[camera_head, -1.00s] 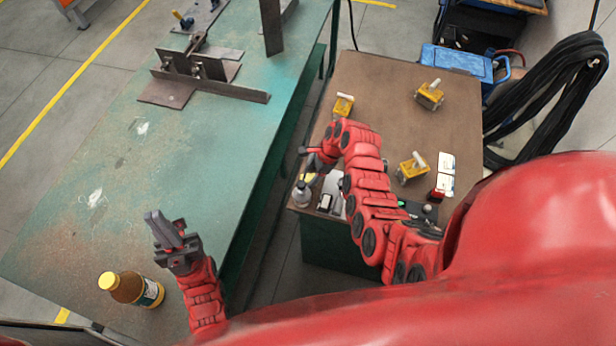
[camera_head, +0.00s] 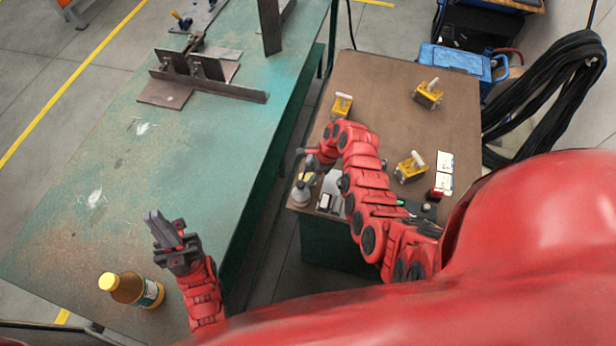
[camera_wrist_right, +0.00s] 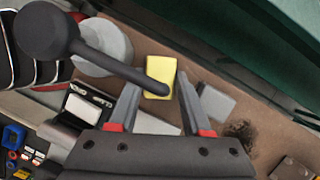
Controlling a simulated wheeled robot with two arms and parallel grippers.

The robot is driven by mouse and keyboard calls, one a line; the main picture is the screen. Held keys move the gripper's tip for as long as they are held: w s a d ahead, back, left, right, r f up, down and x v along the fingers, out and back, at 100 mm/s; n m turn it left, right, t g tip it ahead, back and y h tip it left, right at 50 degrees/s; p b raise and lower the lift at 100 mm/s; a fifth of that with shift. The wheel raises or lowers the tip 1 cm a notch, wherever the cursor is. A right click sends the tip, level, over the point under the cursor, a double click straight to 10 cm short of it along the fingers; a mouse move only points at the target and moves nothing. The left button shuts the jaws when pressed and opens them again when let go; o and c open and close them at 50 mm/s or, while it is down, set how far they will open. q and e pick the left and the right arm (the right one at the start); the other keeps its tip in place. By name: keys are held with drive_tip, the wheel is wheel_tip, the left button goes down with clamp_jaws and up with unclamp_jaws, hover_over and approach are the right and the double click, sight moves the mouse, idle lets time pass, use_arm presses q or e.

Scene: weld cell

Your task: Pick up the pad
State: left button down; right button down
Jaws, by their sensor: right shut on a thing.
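The pad (camera_wrist_right: 158,70) is a small yellow block in the right wrist view, between the fingertips of my right gripper (camera_wrist_right: 160,92). The gripper is shut on it. Whether the pad touches the table is unclear. My left gripper (camera_head: 170,235) is over the green table, its jaw gap unclear.
The brown table (camera_head: 385,90) also holds several yellow blocks with pale handles, including one (camera_head: 341,105) near my right forearm. The green table (camera_head: 110,180) carries a capped brown bottle (camera_head: 128,289) beside my left gripper and a metal fixture (camera_head: 205,80).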

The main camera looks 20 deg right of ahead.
drive_tip(key=shift+r+b, duration=0.35)
drive_tip(key=shift+b, duration=0.2)
drive_tip(key=d+b, duration=0.2)
drive_tip(key=d, duration=0.1)
drive_tip(key=d+b, duration=0.1)
drive_tip(key=shift+s+d+f, duration=0.1)
drive_tip(key=shift+s+d, duration=0.1)
drive_tip(key=shift+s, duration=0.15)
wheel_tip(320, 180, up, 3)
drive_tip(key=shift+a+b, duration=0.15)
drive_tip(key=shift+b, duration=0.2)
wheel_tip(320, 180, up, 12)
drive_tip(key=p, duration=0.9)
drive_tip(key=shift+f+p, duration=0.25)
drive_tip(key=shift+p, duration=0.1)
